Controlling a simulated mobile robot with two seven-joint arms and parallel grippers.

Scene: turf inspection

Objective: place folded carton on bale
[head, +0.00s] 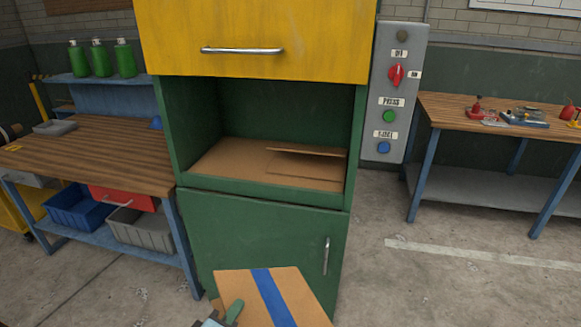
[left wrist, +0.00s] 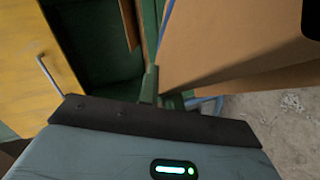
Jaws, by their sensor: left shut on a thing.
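The folded carton (head: 272,292), flat brown cardboard with a blue stripe, is at the bottom of the head view, in front of the machine. It also fills the upper right of the left wrist view (left wrist: 235,45). My left gripper (head: 232,312) is shut on its left edge; one green finger shows. The bale (head: 225,158) is the brown cardboard layer inside the green chamber, beyond and above the carton. A loose-looking flap or sheet (head: 308,151) tilts slightly up at its right. The carton is outside the chamber, apart from the bale. My right gripper is not in view.
The yellow upper door (head: 255,35) is raised above the open chamber. The green lower door (head: 265,240) is shut. A grey control panel (head: 395,90) with a red knob is at the right. Workbenches stand at left (head: 100,160) and right (head: 480,110).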

